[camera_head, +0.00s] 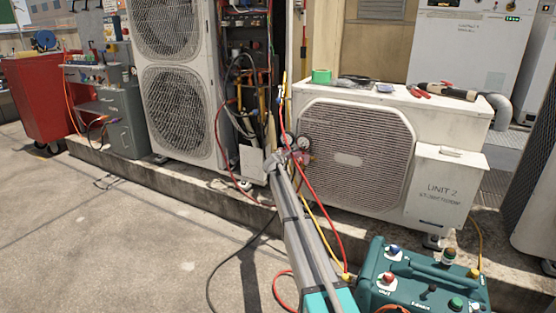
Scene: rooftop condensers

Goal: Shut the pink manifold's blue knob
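A small gauge manifold with a pinkish body (301,158) hangs by the left front edge of the low condenser unit. Two round gauges (303,143) sit on its top, and red and yellow hoses run from it. Its blue knob cannot be made out; the manifold is small here and partly covered by my arm. My gripper (277,158) is at the far end of my grey arm, which reaches up from the bottom. It is at the manifold's left side, and I cannot tell whether it touches. Its fingers are too small to read as open or shut.
The low condenser (447,107) carries green tape and tools on top. A tall two-fan condenser (180,70) with open wiring stands left. A teal machine (425,284) with several knobs stands lower right. Hoses lie on the ground by the concrete curb. Floor at left is clear.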

